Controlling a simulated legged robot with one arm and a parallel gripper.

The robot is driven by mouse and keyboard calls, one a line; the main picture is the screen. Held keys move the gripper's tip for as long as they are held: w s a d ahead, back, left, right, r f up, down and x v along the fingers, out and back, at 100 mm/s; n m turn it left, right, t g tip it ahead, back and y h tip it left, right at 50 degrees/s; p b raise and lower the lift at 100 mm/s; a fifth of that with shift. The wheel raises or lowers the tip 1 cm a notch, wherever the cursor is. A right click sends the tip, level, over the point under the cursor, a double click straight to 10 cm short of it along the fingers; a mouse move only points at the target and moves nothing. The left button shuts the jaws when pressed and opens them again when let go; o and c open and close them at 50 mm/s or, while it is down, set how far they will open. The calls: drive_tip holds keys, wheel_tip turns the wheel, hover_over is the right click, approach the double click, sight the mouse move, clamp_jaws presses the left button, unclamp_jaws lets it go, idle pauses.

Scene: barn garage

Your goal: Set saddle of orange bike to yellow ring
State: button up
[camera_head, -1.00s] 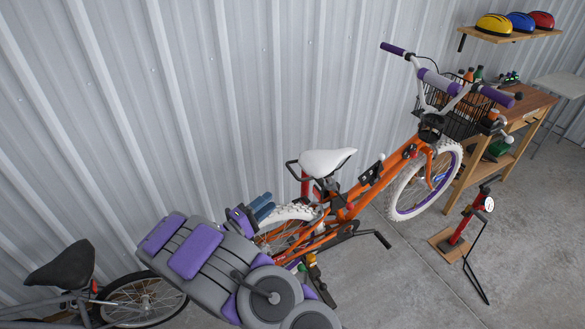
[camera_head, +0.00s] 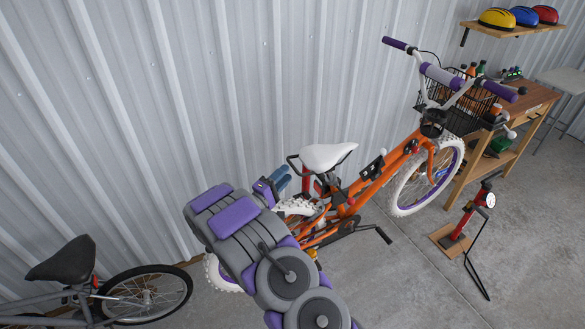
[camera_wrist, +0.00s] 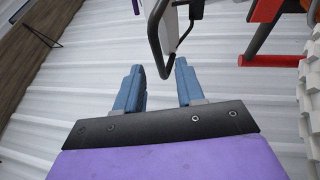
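The orange bike (camera_head: 372,192) stands upright by the wall. Its white saddle (camera_head: 327,157) sits on a seat post, most of which is hidden in the head view; I cannot make out a yellow ring there. My gripper (camera_head: 276,182) is just left of and below the saddle, beside the black bar (camera_head: 293,165) behind it. In the wrist view my gripper (camera_wrist: 158,82) has its blue fingers apart. The black bar loop (camera_wrist: 170,48) hangs ahead of the gap between them, and nothing is clearly gripped. A red bar (camera_wrist: 265,12) shows at upper right.
A grey bike with a dark saddle (camera_head: 63,262) stands at lower left. A red floor pump (camera_head: 466,220) stands on the right, before a wooden workbench (camera_head: 515,115). Helmets sit on a shelf (camera_head: 515,28). The corrugated wall (camera_head: 200,90) is close behind.

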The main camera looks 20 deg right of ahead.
sight(293, 167)
drive_tip(key=shift+x, duration=2.55)
drive_tip(key=shift+c, duration=0.4)
drive_tip(key=shift+f, duration=0.1)
clamp_jaws()
